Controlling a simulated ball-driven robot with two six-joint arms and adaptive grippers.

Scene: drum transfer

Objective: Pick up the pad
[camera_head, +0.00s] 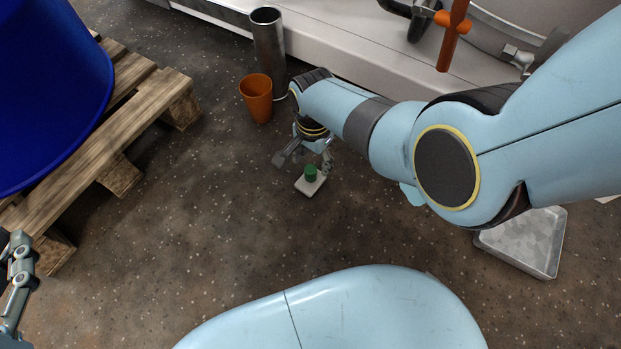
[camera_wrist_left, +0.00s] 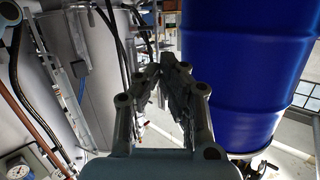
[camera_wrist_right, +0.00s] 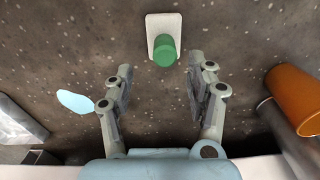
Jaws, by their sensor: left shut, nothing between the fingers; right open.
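The pad (camera_head: 309,188) is a small white block with a green knob on top, lying on the dark speckled floor. It also shows at the top centre of the right wrist view (camera_wrist_right: 154,24). My right gripper (camera_head: 303,161) is open and empty, with its fingers apart just behind the pad in the head view. In the right wrist view, the pad is ahead of the gap between the fingertips (camera_wrist_right: 160,66). My left gripper (camera_head: 17,245) is partly cut off at the left edge. The left wrist view shows its fingers (camera_wrist_left: 166,66) shut with nothing held.
An orange cup (camera_head: 257,99) and a metal cylinder (camera_head: 268,45) stand behind the right gripper. A blue drum (camera_head: 45,80) is on a wooden pallet (camera_head: 150,95) at left. A metal tray (camera_head: 525,245) lies at right. The floor around the pad is clear.

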